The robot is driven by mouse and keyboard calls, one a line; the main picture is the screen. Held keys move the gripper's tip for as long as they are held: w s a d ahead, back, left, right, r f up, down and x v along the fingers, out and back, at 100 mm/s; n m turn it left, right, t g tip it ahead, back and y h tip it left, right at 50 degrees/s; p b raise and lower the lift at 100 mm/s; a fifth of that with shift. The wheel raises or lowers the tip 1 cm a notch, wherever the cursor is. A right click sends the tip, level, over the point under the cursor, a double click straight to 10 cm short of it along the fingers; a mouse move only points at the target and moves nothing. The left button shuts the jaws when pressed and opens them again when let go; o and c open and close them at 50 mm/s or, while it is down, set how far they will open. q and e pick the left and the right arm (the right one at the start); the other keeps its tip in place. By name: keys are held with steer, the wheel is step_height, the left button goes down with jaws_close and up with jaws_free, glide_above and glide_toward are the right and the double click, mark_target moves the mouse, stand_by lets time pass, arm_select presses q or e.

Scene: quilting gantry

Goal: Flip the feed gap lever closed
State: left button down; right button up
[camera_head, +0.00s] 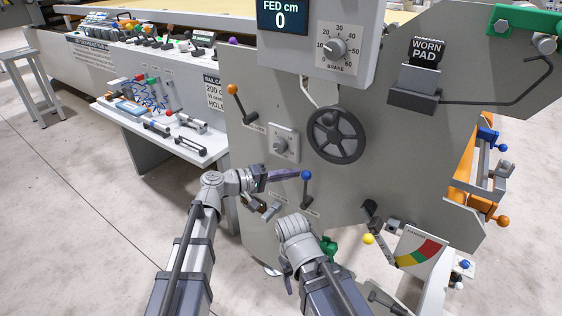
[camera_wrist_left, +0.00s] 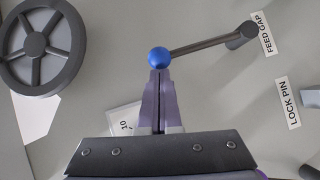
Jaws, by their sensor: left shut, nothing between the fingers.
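The feed gap lever is a dark rod with a blue ball knob (camera_head: 306,175) on the grey machine panel. In the head view it stands about upright, knob at the top. In the left wrist view its rod (camera_wrist_left: 200,47) runs from the blue knob to a pivot beside the FEED GAP label (camera_wrist_left: 263,33). My left gripper (camera_head: 298,174) is shut and empty, its purple fingertips at the knob; they also show in the left wrist view (camera_wrist_left: 159,74). They look touching or nearly so. My right arm's wrist shows low in the head view; its fingers are hidden.
A dark handwheel (camera_head: 337,134) is above and right of the lever. A dial (camera_head: 282,144) and an orange-knobbed lever (camera_head: 233,90) are to the left. A LOCK PIN label (camera_wrist_left: 287,103) is near the pivot. A yellow-knobbed lever (camera_head: 369,239) is lower right.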

mark_target(304, 178)
arm_select(q)
steer(key=s+d+m+y+p, duration=0.1)
steer(key=s+d+m+p, duration=0.1)
steer(key=d+p, duration=0.1)
steer(key=shift+s+d+r+y, duration=0.25)
steer(key=shift+s+r+y, duration=0.15)
steer(key=shift+s+d+f+m+y+p, duration=0.2)
steer(key=shift+s+d+m+y+p, duration=0.25)
steer(key=shift+d+m, duration=0.15)
steer(key=shift+s+d+f+m+y+p, duration=0.2)
steer(key=shift+s+d+m+y+p, duration=0.25)
steer(key=shift+d, duration=0.2)
arm_select(e)
steer(key=shift+a+r, duration=0.15)
steer(key=shift+r, duration=2.75)
arm_select(q)
steer(key=shift+d, duration=0.1)
